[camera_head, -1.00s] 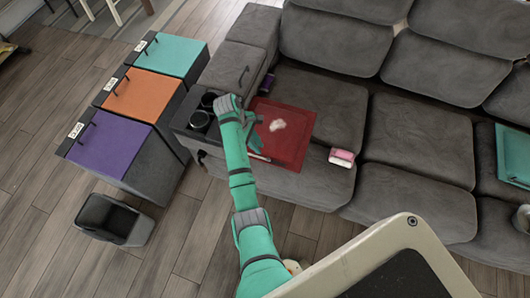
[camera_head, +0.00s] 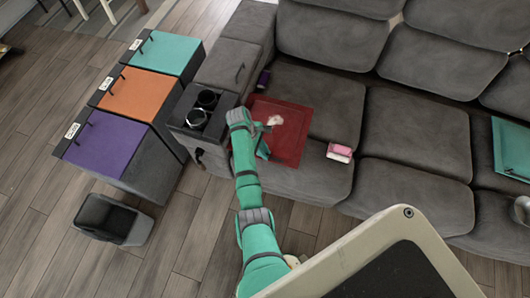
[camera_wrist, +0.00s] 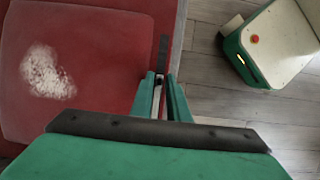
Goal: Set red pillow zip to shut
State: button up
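The red pillow (camera_head: 290,148) lies flat on the left seat of the grey sofa, with a whitish patch on top. In the wrist view the pillow (camera_wrist: 100,85) fills the left side. A dark narrow strip (camera_wrist: 163,52), perhaps part of the zip, lies along its edge just beyond my fingertips. My gripper (camera_head: 263,152) is at the pillow's near left edge. In the wrist view my gripper (camera_wrist: 161,82) has its fingers close together, with something thin and pale between them. Whether they clamp it I cannot tell. The zip's slider is not clearly visible.
A console with two dark cups (camera_head: 197,117) stands left of the pillow. A pink and white block (camera_head: 339,152) sits to its right on the sofa. Teal, orange and purple lidded bins (camera_head: 105,143) stand at left, with a dark container (camera_head: 112,218) on the floor.

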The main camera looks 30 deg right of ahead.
grip_shut()
dwell(0.7)
jog(key=shift+w, duration=0.15)
dwell(0.8)
